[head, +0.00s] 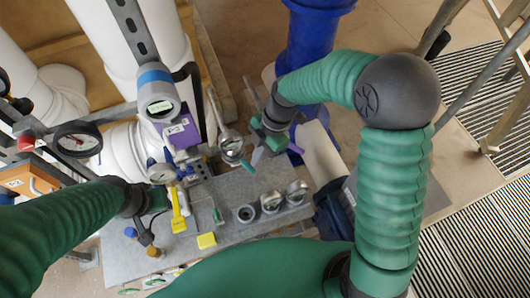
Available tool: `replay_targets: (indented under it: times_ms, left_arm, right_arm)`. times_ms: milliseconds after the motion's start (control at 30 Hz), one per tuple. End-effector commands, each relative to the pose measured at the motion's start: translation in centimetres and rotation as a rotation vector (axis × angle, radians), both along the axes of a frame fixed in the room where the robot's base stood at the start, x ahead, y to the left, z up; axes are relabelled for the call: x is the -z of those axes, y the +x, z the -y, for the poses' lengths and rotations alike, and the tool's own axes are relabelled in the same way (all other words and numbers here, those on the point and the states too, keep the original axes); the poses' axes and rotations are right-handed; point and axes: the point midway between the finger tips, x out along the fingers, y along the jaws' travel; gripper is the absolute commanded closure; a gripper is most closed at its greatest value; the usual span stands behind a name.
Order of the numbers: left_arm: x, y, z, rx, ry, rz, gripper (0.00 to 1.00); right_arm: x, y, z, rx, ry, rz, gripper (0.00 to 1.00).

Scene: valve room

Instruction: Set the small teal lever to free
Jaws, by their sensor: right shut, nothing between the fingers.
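A small teal lever (247,166) shows beside a round metal fitting (231,147), near the middle of the head view. Which marked position it points to is too small to tell. My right gripper (271,143) is up and to the right of the lever, apart from it in the picture. It is shut and empty; its fingertips are small and partly unclear. My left gripper (160,198) is at the end of the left arm, beside a yellow handle (178,211). Its fingers are too small and hidden to read.
A grey transmitter (158,96), a purple box (181,132) and dial gauges (78,139) crowd the left. A blue pipe (314,45) stands behind my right gripper. Floor grating lies at right.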

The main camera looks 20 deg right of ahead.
Motion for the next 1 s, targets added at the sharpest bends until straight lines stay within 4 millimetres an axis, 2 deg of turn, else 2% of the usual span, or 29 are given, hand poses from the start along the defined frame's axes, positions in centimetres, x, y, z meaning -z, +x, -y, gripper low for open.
replay_targets:
  times_ms: [33, 300, 700, 1000]
  left_arm:
    - [0.8, 0.0, 0.0, 0.000, 0.000, 0.000, 0.64]
    - [2.6, 0.0, 0.0, 0.000, 0.000, 0.000, 0.64]
    - [4.4, 0.0, 0.0, 0.000, 0.000, 0.000, 0.64]
    - [4.5, 0.0, 0.0, 0.000, 0.000, 0.000, 0.64]
  right_arm:
    - [0.5, -0.4, -0.3, 0.039, -0.001, -0.003, 1.00]
    - [0.5, -1.5, -2.2, 0.293, -0.003, -0.003, 1.00]
    - [0.3, -2.2, -4.8, 0.653, 0.000, -0.004, 1.00]
    - [0.1, -2.2, -5.3, 0.662, -0.001, -0.006, 1.00]
